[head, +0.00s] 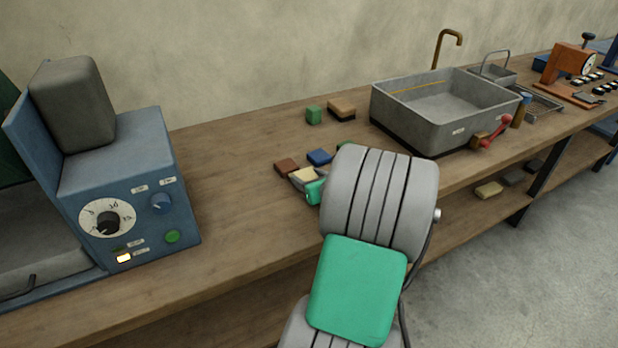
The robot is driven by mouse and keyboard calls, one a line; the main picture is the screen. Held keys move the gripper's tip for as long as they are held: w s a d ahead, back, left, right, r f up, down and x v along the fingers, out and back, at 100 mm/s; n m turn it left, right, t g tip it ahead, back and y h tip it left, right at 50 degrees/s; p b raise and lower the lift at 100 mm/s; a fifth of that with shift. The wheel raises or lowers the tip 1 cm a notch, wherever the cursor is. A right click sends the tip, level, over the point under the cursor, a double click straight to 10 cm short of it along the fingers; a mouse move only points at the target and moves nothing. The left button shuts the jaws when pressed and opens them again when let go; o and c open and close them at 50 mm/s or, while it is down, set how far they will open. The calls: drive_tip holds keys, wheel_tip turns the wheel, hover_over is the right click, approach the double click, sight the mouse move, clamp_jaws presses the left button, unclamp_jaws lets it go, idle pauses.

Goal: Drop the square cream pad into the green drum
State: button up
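A small cream pad (303,175) with a greyish lower part lies on the wooden bench in a cluster of small blocks, left of my arm. Its exact outline is partly hidden by a teal piece at its front right. That teal piece matches the cover on my arm and may be part of my gripper. My grey and teal arm fills the lower middle and hides the fingertips, so I cannot see whether they are open or shut. A dark green surface (8,150) shows at the left edge, cut off; I cannot tell whether it is the green drum.
A brown block (286,166), a blue block (319,157), a green block (313,115) and a tan block (341,106) lie on the bench. A blue machine (125,185) stands left, a grey sink (440,115) right. Bare bench (230,180) lies between.

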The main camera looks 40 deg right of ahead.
drive_tip(key=o, duration=0.4)
drive_tip(key=shift+o, duration=0.2)
